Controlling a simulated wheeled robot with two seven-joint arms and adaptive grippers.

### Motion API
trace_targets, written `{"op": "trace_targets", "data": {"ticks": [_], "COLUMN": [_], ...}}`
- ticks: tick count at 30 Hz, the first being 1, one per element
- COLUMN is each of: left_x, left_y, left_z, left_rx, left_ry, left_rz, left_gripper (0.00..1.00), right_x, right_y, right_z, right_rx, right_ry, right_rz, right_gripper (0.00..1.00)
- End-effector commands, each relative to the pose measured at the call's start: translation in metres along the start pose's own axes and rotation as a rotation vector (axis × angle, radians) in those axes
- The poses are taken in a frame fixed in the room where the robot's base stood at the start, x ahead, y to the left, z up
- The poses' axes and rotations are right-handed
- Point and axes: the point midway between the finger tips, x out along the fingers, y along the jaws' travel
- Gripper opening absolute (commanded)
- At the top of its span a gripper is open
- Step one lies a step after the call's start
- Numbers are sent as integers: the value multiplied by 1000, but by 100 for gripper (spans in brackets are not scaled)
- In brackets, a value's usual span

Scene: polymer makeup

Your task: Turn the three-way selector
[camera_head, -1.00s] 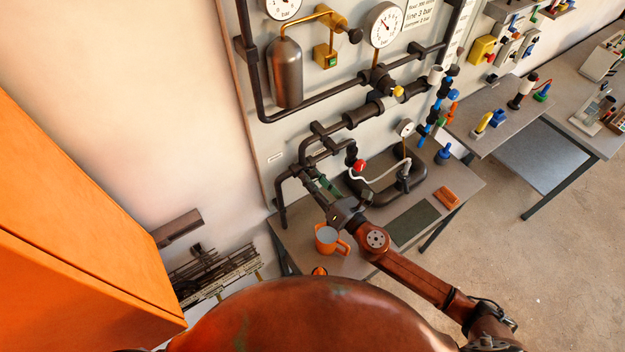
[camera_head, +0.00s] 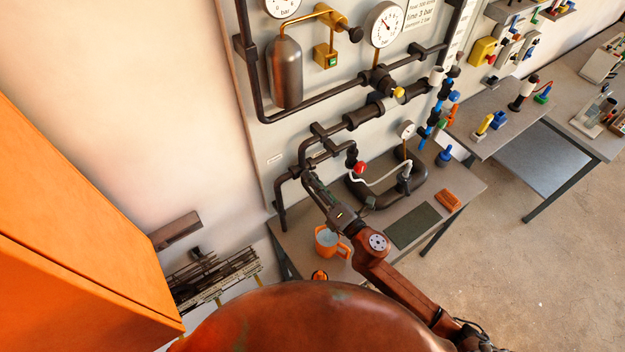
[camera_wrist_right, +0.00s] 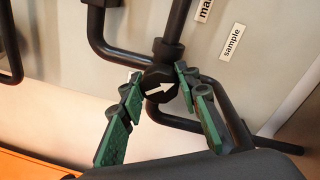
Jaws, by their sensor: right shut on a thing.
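The three-way selector (camera_wrist_right: 158,92) shows in the right wrist view as a dark round body with a white arrow, where several dark pipes meet. The arrow points up and to the right. My right gripper (camera_wrist_right: 158,77) has its green-padded fingers on either side of the selector and is shut on it. In the head view, my right gripper (camera_head: 312,186) is at the lower left pipes above the bench; the selector is hidden there behind my gripper. My left gripper is not in view.
A label reading "sample" (camera_wrist_right: 231,42) is on the panel by the selector. A red knob (camera_head: 360,168) and a white hose (camera_head: 382,180) are just right of the gripper. An orange cabinet (camera_head: 70,235) is at left.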

Motion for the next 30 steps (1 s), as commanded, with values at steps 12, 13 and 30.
{"op": "trace_targets", "data": {"ticks": [12,13,30], "left_x": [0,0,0], "left_y": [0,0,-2], "left_z": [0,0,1], "left_rx": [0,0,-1], "left_ry": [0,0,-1], "left_rz": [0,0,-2], "left_gripper": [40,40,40], "right_x": [0,0,-11], "right_y": [1,1,-1], "right_z": [0,0,0], "right_rx": [0,0,0], "right_ry": [-1,-1,0], "right_rz": [2,2,-2], "right_gripper": [35,37,48]}}
